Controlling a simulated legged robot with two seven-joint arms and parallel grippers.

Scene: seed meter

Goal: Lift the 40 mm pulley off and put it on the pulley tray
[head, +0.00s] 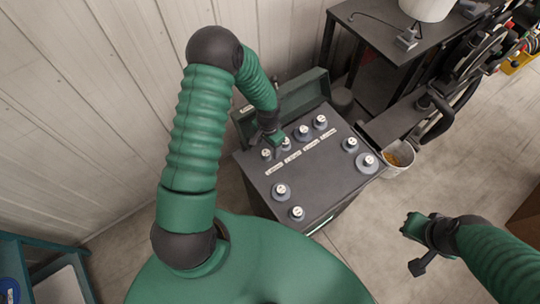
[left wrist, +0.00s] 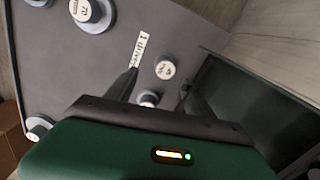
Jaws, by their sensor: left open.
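Several grey pulleys with white round tops stand on a dark cabinet top (head: 325,180). A small one (head: 266,154) stands at the left end of the back row; I cannot read which is the 40 mm pulley. My left gripper (head: 273,142) is above the back row. In the left wrist view its open fingers (left wrist: 158,88) point down on either side of a small white-topped pulley (left wrist: 148,97), partly hidden by the gripper body. Another small pulley (left wrist: 165,70) shows just beyond. My right gripper (head: 420,248) hangs over the floor, apart from the cabinet. I cannot make out a pulley tray.
A raised dark green panel or box (head: 290,97) stands along the cabinet's back edge and also shows in the left wrist view (left wrist: 255,105). White label strips (head: 300,151) lie in front of the back row. A white bucket (head: 398,160) stands right of the cabinet.

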